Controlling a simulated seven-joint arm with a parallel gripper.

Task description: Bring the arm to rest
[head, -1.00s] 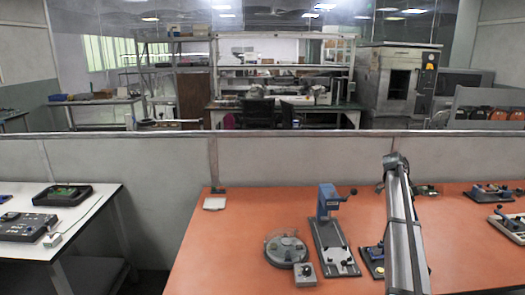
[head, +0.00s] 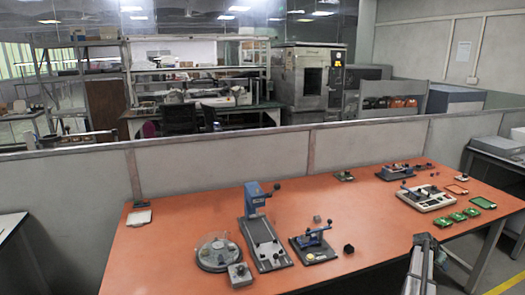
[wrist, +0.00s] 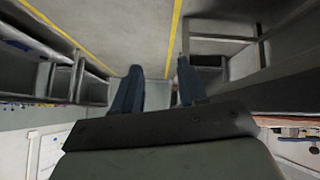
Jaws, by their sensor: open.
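My gripper shows in the wrist view (wrist: 157,88) with its two dark blue fingers apart and nothing between them. Beyond the fingers are a grey floor with yellow lines and some dark furniture, so it is away from the table items. In the head view part of my arm shows at the lower right, beside the front of the orange table (head: 165,250). The gripper itself cannot be made out in the head view.
On the table stand a blue press (head: 258,220), a round device (head: 217,252), a small blue-handled fixture (head: 313,243), a white-grey fixture (head: 427,197) and green boards (head: 457,216). A grey partition (head: 220,165) runs behind. The table's left part is mostly clear.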

